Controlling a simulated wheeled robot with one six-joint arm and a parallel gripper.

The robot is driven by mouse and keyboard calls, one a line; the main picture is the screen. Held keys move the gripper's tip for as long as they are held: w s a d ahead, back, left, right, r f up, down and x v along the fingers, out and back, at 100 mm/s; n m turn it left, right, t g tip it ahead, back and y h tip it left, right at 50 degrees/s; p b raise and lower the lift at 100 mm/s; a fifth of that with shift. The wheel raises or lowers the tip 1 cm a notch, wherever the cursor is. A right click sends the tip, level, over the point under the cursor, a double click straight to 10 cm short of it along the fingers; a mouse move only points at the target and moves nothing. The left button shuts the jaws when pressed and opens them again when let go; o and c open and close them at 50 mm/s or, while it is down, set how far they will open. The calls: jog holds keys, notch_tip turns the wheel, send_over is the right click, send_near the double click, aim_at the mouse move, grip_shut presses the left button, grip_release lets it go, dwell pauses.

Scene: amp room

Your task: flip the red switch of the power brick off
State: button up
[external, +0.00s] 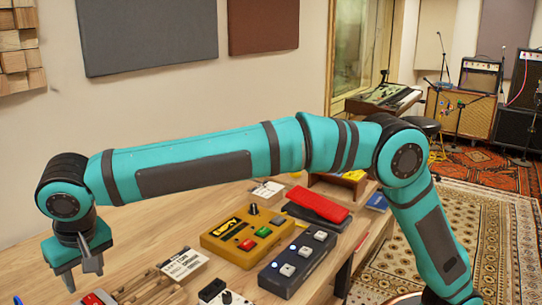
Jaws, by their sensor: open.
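My gripper (82,278) points down over the left end of the wooden table, with its two fingers apart and nothing visible between them. Below it, at the bottom edge of the external view, a red switch-like part (93,299) shows on an object that is mostly cut off by the frame. This may be the power brick, but I cannot tell its shape or which way the switch is tilted. The gripper appears above and slightly left of this red part. I cannot judge the gap between them.
A yellow box (232,238) with red and green buttons stands mid-table. Beside it are a dark blue box (286,279) with several white switches and a red pedal (318,204).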

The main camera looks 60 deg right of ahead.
jog(key=v, duration=1.1)
jog(key=shift+r, duration=0.4)
